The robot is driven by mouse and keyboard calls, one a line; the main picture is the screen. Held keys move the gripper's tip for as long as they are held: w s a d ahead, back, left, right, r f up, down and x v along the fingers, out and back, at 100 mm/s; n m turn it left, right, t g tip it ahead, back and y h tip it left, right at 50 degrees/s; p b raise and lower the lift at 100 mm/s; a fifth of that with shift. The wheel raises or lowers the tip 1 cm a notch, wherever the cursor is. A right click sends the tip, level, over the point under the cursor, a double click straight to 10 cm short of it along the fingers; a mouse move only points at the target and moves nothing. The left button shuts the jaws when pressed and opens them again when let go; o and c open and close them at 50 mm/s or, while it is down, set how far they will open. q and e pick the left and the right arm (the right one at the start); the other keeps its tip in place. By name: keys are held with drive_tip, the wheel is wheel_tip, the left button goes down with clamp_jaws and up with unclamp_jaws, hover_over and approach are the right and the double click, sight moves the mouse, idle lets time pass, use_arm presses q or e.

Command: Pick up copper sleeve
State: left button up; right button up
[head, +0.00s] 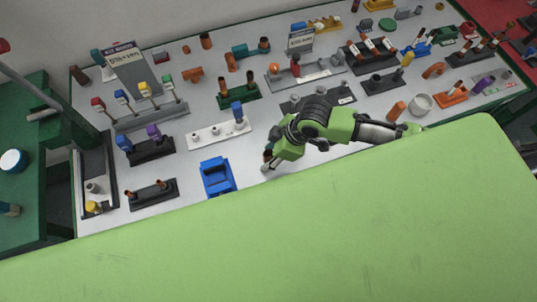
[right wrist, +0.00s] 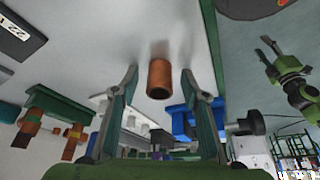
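The copper sleeve (right wrist: 160,78) is a short, brown-orange cylinder in the right wrist view. It appears between the two fingertips, with a visible gap on each side. My right gripper (right wrist: 160,72) is open around it and does not visibly touch it. In the head view the right gripper (head: 267,162) reaches down to the table's near side, right of a blue block; a small brown bit of the sleeve (head: 268,154) shows there, mostly hidden. A green and dark arm end, likely my left gripper (right wrist: 268,55), shows small at the right wrist view's right edge.
The blue block (head: 216,176) stands close left of the right gripper. A white plate with pegs (head: 218,134) and a green stand with copper posts (head: 238,92) lie behind. The grey table (head: 180,203) holds many other parts. A light green surface (head: 300,240) fills the foreground.

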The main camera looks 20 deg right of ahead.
drive_tip(key=c, duration=0.9)
drive_tip(key=shift+o, duration=0.2)
drive_tip(key=shift+r, duration=0.1)
